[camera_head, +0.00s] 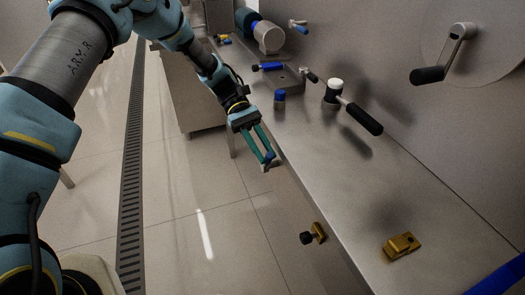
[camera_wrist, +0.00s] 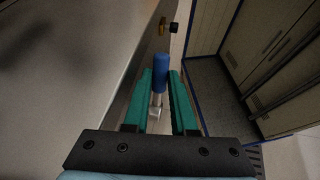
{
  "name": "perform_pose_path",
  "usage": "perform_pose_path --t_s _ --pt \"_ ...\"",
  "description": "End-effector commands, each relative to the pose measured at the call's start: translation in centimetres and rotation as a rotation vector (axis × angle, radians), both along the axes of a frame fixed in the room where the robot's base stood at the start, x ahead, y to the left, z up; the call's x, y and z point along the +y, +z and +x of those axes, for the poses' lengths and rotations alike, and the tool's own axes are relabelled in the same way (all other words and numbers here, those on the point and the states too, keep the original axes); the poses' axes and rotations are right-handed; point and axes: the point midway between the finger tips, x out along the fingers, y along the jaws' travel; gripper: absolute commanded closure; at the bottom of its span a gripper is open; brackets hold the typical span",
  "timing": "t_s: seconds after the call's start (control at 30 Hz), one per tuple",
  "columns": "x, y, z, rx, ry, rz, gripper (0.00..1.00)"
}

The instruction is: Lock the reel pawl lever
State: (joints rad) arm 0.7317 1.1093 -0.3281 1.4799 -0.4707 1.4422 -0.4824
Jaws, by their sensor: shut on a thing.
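A small lever with a blue grip (camera_wrist: 160,72) and a bright metal stem shows in the wrist view, between my teal fingers. I take it to be the reel pawl lever. My gripper (camera_head: 266,158) is shut on it beside the front edge of the steel bench, with the fingers pointing down and toward the camera. In the head view only a little of the blue grip shows between the fingertips. The lever's pivot and any catch are hidden, so I cannot tell its locked state.
On the bench (camera_head: 345,190) stand a black-handled crank with a white cap (camera_head: 333,92), a blue-topped knob (camera_head: 280,98) and a brass block (camera_head: 402,246). A brass fitting with a black knob (camera_head: 313,235) projects from the bench front. A wall crank (camera_head: 445,62) hangs at right.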

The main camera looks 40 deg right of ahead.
Motion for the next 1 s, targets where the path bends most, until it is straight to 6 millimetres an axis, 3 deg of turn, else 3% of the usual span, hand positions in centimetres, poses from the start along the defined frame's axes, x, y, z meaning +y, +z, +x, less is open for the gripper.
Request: perform_pose_path --t_s 0.3,0.8,0.83,0.93,1.0 --pt "0.02 -0.19 0.2 0.098 0.001 0.041 1.0" --pt "0.02 -0.13 0.22 0.114 0.001 0.047 1.0" --pt "0.01 -0.14 0.23 0.114 0.001 0.047 0.74" --pt "0.01 -0.13 0.21 0.114 0.001 0.046 0.63" --pt "0.0 -0.1 0.18 0.115 0.001 0.047 0.63"
